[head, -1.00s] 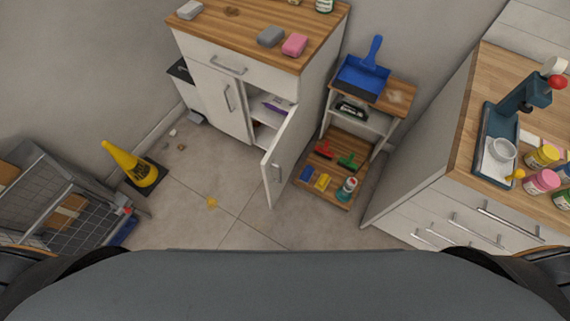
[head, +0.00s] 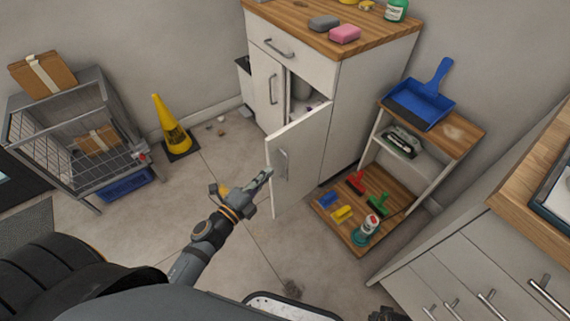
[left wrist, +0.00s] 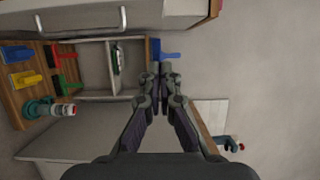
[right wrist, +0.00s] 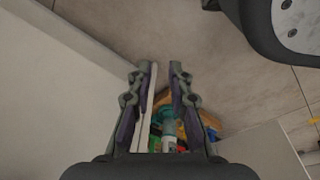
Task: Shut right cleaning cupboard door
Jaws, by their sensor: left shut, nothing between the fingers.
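The white cleaning cupboard (head: 365,90) stands at the back in the head view. Its right door (head: 303,157) is swung outward, partly open, with a handle on its outer face; its left door (head: 267,88) is shut. Dim items show inside. My left gripper (head: 266,177) is shut and empty beside the door's free edge; I cannot tell whether it touches. The left wrist view shows its fingers (left wrist: 161,70) together. My right gripper (right wrist: 163,68) is open in the right wrist view, with a shelf bottle (right wrist: 168,130) visible beyond between its fingers.
A low shelf unit (head: 455,133) with a blue dustpan (head: 420,104), brushes and a bottle stands right of the door. A drawer counter (head: 450,270) is at far right. A yellow cone (head: 171,125) and wire cart (head: 70,150) stand left. Floor before the cupboard is mostly clear.

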